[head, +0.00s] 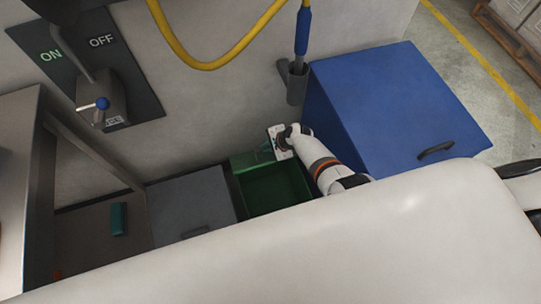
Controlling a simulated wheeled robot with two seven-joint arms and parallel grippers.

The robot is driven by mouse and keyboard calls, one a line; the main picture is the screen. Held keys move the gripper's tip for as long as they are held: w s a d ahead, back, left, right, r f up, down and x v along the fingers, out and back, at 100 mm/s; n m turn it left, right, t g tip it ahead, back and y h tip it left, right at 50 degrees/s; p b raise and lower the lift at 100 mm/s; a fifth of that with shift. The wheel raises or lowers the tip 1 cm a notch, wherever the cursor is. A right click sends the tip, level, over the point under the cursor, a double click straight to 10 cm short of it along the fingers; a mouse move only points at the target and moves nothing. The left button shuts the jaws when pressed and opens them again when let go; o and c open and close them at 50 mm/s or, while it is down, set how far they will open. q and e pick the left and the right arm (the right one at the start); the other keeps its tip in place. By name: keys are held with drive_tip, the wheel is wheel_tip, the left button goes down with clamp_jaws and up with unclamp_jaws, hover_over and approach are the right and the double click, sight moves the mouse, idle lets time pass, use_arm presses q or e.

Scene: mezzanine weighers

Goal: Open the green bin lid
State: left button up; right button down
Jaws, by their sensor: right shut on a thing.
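The green bin (275,187) stands between a grey bin and a blue bin, and I look down into its dark green interior. Its green lid (245,162) is raised at the back of the bin, near the wall, and shows as a narrow strip. My right gripper (277,146) reaches in from the right and is shut at the raised lid. The gripper hides the lid's handle and part of its edge, so the exact grip is hard to see. My left gripper is not in view.
The blue bin (390,105) with a black handle is at the right, closed. The grey bin (190,205) is closed at the left. A yellow hose (205,65) with a blue wand (302,32) hangs above. An ON/OFF lever (100,104) is on the wall. A teal block (118,219) lies at lower left.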

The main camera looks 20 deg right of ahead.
drive_tip(key=w+r+g+b, duration=0.2)
drive_tip(key=w+g+b, duration=0.1)
drive_tip(key=w+b, duration=0.2)
drive_tip(key=shift+w+m, duration=0.3)
drive_tip(key=shift+w, duration=0.6)
drive_tip(key=shift+r, duration=0.15)
drive_tip(key=c, duration=1.5)
unclamp_jaws()
drive_tip(key=shift+a, duration=0.1)
drive_tip(key=shift+o, duration=0.2)
drive_tip(key=shift+r, duration=0.15)
drive_tip(key=p+v, duration=0.7)
drive_tip(key=v, duration=0.4)
drive_tip(key=shift+d+r+p, duration=0.2)
drive_tip(key=shift+r+p, duration=0.1)
drive_tip(key=shift+p, duration=0.1)
